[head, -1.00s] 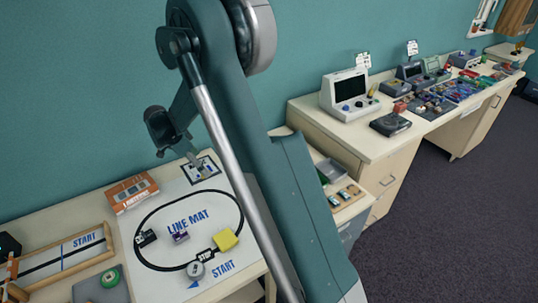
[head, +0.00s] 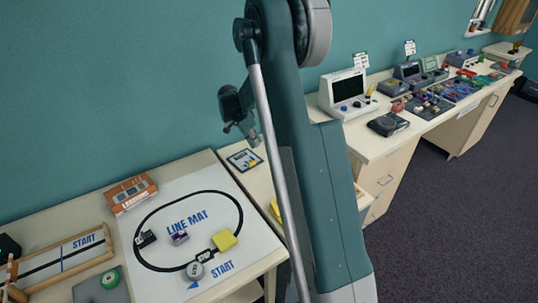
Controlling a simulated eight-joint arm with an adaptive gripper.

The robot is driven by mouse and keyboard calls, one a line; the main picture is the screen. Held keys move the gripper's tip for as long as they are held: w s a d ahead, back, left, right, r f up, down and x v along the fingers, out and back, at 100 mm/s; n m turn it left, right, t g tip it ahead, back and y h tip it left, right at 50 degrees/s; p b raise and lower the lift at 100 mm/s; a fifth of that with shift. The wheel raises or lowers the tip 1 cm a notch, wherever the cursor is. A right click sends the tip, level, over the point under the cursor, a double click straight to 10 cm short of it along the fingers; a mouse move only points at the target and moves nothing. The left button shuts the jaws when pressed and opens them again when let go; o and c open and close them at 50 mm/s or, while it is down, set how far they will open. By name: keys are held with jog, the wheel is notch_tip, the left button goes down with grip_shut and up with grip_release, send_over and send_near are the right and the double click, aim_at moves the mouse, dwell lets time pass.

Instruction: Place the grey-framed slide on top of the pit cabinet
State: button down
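The grey-framed slide (head: 245,160) is a small flat square with a dark frame and a pale inside with a yellow patch. It shows over the pale cabinet top right of the line mat. My gripper (head: 254,140) is at its far edge and appears shut on it; the fingertips are small and partly hard to make out. Whether the slide touches the surface below cannot be told. The pit cabinet, which I take to be the pale top (head: 262,181) beside the mat table, is largely hidden behind my arm.
The line mat (head: 170,199) carries small robots and a yellow block (head: 224,239). An orange box (head: 130,193) stands behind it. A yellow item (head: 275,208) shows beside my arm. The long bench at right holds a white monitor (head: 343,92) and many devices.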

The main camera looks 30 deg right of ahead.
jog(key=d, duration=0.4)
jog(key=shift+s, duration=0.35)
jog(key=shift+a+r, duration=0.1)
jog(key=shift+a, duration=0.05)
dwell(0.7)
jog(key=s+a+r+n+t+y, duration=0.3)
jog(key=s+a+r+n, duration=0.6)
jog(key=s+a+r, duration=1.05)
jog(key=s+a+n+t, duration=0.1)
jog(key=s+a+n, duration=0.2)
jog(key=s, duration=0.5)
jog(key=s+a+r+n+t+y, duration=0.1)
jog(key=s+a+n, duration=0.2)
jog(key=s+a, duration=0.3)
jog(key=s+a+n+t, duration=0.2)
jog(key=s+a, duration=0.3)
jog(key=s, duration=0.5)
jog(key=shift+s+r+n, duration=0.25)
jog(key=shift+s+n, duration=0.1)
jog(key=shift+n, duration=0.15)
